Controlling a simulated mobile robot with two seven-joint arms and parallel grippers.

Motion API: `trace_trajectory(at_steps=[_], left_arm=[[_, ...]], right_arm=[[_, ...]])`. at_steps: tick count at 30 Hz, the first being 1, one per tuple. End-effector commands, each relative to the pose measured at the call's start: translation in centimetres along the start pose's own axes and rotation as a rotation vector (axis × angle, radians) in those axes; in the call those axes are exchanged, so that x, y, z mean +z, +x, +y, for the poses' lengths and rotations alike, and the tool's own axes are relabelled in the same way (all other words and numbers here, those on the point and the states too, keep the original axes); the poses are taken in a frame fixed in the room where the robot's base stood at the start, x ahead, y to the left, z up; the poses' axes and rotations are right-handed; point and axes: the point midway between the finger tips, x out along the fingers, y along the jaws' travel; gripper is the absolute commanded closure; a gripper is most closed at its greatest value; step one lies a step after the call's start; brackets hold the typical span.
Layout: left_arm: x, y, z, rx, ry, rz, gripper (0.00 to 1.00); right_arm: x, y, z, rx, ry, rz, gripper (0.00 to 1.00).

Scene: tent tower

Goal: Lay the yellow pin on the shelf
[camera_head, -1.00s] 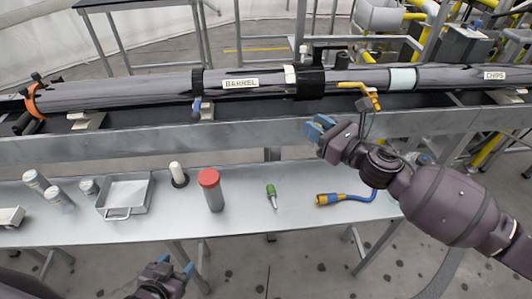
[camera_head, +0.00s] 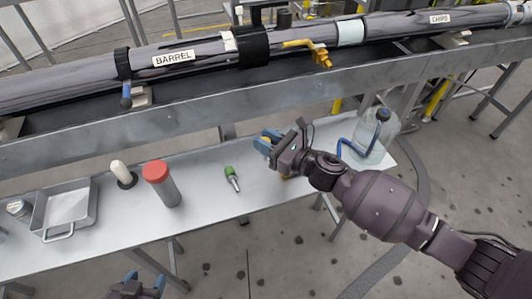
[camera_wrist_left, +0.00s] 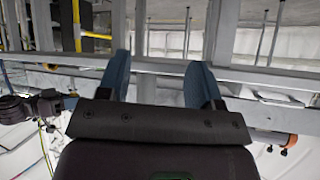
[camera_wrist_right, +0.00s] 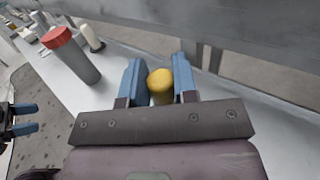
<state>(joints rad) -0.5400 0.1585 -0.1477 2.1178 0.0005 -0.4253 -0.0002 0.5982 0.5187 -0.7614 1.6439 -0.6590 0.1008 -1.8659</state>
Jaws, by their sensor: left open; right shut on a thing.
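The yellow pin (camera_wrist_right: 160,87) shows as a rounded yellow end between the blue fingers of my right gripper (camera_wrist_right: 158,84) in the right wrist view. My right gripper is shut on it. In the head view my right gripper (camera_head: 268,143) is over the right part of the pale shelf (camera_head: 204,193), below the long barrel. Most of the pin is hidden there, and its height above the shelf is hard to tell. My left gripper (camera_head: 145,280) is open and empty in front of the shelf, at the bottom edge. Its spread fingers show in the left wrist view (camera_wrist_left: 159,80).
On the shelf stand a grey tray (camera_head: 91,205), a white peg (camera_head: 121,172), a red-capped canister (camera_head: 166,190) and a green-handled tool (camera_head: 231,175). A clear jug (camera_head: 378,148) is at right. The barrel (camera_head: 195,56) lies behind. Shelf between canister and tool is bare.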

Motion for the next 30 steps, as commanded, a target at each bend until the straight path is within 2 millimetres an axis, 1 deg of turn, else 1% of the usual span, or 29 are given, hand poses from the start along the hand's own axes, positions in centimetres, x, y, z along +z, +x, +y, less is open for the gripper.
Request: trace_trajectory(at_steps=[1,3,6,9,17,26,27,29,30], left_arm=[[0.6,0.2,0.1,0.001,0.0,-0.01,0.41],[1.1,0.3,0.1,0.002,0.0,-0.018,0.41],[1.4,0.7,0.1,0.003,0.001,-0.021,0.41],[1.3,1.0,0.2,0.005,0.002,-0.018,0.41],[0.9,1.1,0.1,0.003,0.003,-0.011,0.41],[1.8,1.1,0.1,0.002,-0.001,-0.026,0.41],[1.6,1.1,0.1,0.002,-0.001,-0.024,0.41],[1.6,1.1,0.1,0.002,-0.001,-0.023,0.41],[1.6,1.1,0.1,0.002,-0.001,-0.023,0.41]], right_arm=[[-1.4,0.0,0.1,-0.001,0.01,0.005,1.0],[-2.8,-0.1,0.1,-0.002,0.012,0.007,1.0],[-4.3,-0.1,0.1,-0.001,0.013,0.007,1.0],[-5.2,-0.1,0.1,-0.001,0.009,0.005,1.0],[-5.1,0.0,0.0,0.0,0.003,0.001,1.0],[-5.8,-0.1,0.0,0.0,0.004,0.003,1.0],[-5.7,-0.1,0.0,-0.001,0.003,0.002,0.67],[-5.6,-0.1,0.0,-0.001,0.003,0.002,0.58],[-5.6,-0.1,0.0,-0.001,0.003,0.003,0.52]])
